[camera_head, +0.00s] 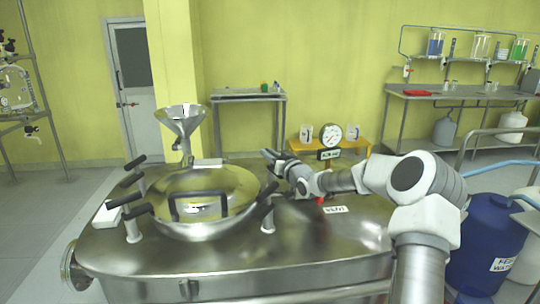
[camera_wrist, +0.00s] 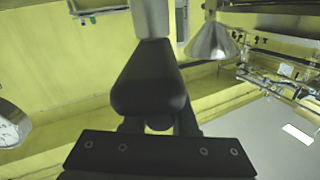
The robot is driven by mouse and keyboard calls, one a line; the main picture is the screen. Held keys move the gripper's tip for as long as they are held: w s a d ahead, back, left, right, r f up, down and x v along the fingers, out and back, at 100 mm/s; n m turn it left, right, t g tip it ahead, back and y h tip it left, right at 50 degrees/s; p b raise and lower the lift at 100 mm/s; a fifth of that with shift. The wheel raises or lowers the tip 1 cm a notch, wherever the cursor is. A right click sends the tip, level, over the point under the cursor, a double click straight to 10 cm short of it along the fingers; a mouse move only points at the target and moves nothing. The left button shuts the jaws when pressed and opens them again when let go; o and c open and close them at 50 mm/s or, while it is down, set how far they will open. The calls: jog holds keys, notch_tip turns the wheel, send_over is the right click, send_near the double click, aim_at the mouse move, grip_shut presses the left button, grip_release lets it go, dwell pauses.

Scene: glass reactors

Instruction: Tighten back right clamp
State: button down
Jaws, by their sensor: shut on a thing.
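The steel reactor lid (camera_head: 225,185) is a round dome on the vessel top (camera_head: 330,245), with black-handled clamps around it. The back right clamp is mostly hidden in the head view by my gripper (camera_head: 279,163), which reaches in from the right. In the wrist view, a black clamp handle (camera_wrist: 150,85) on a silver post (camera_wrist: 151,18) fills the middle. My gripper is shut on this handle; its fingertips are largely hidden behind it. The front right clamp (camera_head: 267,208), front left clamp (camera_head: 128,208) and back left clamp (camera_head: 133,170) stand apart from my gripper.
A steel funnel (camera_head: 182,125) stands behind the lid and also shows in the wrist view (camera_wrist: 212,42). A pressure gauge (camera_head: 331,136) stands behind my gripper. A black bar handle (camera_head: 198,206) crosses the lid's front. A blue drum (camera_head: 493,240) stands at the right.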

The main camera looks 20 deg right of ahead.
jog(key=shift+f+m+h+b, duration=0.25)
jog(key=shift+h+b, duration=0.25)
jog(key=shift+b, duration=0.75)
jog(key=shift+d+r+m+h+b, duration=0.1)
jog(key=shift+r+m+h+b, duration=0.15)
jog(key=shift+m+h+b, duration=0.45)
jog(key=c, duration=0.7)
grip_release()
jog(key=shift+s, duration=0.1)
jog(key=s+p, duration=0.3)
jog(key=s, duration=1.4)
jog(key=shift+s+d, duration=0.15)
jog(key=shift+d, duration=0.25)
